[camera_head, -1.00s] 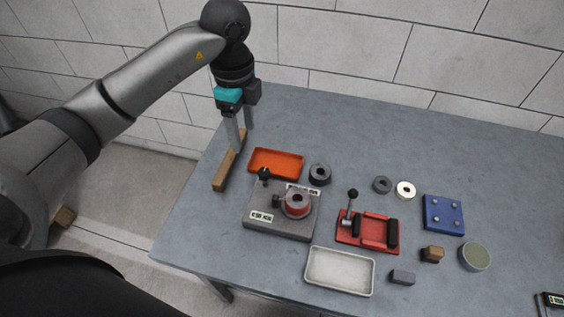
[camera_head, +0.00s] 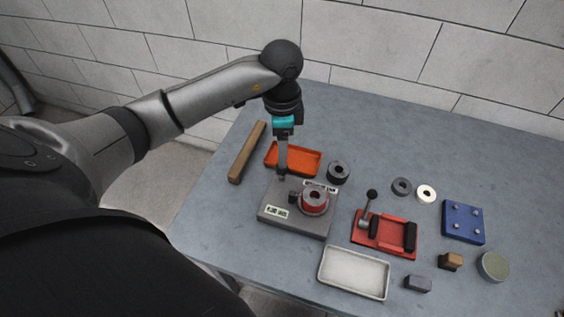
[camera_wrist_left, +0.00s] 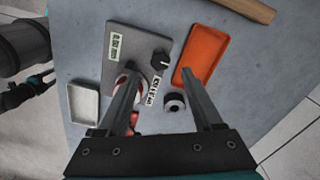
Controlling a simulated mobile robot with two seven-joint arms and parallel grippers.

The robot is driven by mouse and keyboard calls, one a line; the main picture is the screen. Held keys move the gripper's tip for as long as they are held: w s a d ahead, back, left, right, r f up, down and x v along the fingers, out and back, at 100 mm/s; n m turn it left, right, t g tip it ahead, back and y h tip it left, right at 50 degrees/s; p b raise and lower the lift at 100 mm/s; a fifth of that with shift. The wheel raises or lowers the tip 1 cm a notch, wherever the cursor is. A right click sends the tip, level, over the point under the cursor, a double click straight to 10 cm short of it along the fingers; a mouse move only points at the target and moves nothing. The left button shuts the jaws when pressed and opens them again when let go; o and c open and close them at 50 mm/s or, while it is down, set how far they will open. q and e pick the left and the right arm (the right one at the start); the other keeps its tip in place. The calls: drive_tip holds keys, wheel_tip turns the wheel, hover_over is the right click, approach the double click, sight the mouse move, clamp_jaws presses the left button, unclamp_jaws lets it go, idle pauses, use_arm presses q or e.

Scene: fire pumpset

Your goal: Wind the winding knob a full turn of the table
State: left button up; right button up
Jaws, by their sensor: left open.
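The grey winding base (camera_head: 290,222) stands on the workbench and carries a red round table (camera_head: 314,201) with a dark hub. The black winding knob (camera_wrist_left: 160,62) is at the base's corner near the orange tray. It shows in the left wrist view between the fingertips and just beyond them. My left gripper (camera_head: 282,176) points down over that corner. It is open, its fingers (camera_wrist_left: 160,73) apart and empty, and in the head view it hides the knob. I cannot tell whether a finger touches the knob. Dark arm parts with teal show at the left edge of the wrist view.
An orange tray (camera_head: 293,159) and a dark ring (camera_head: 339,172) sit close behind the base. A wooden bar (camera_head: 247,153) lies to the left. A red fixture with a lever (camera_head: 384,233), a white tray (camera_head: 353,273) and a blue plate (camera_head: 464,221) stand right. The back of the workbench is clear.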

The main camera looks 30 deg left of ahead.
sight(282, 173)
use_arm(q)
wheel_tip(282, 173, down, 6)
drive_tip(key=shift+r+b, duration=0.1)
drive_tip(key=shift+b, duration=0.2)
drive_tip(key=shift+c, duration=0.3)
clamp_jaws()
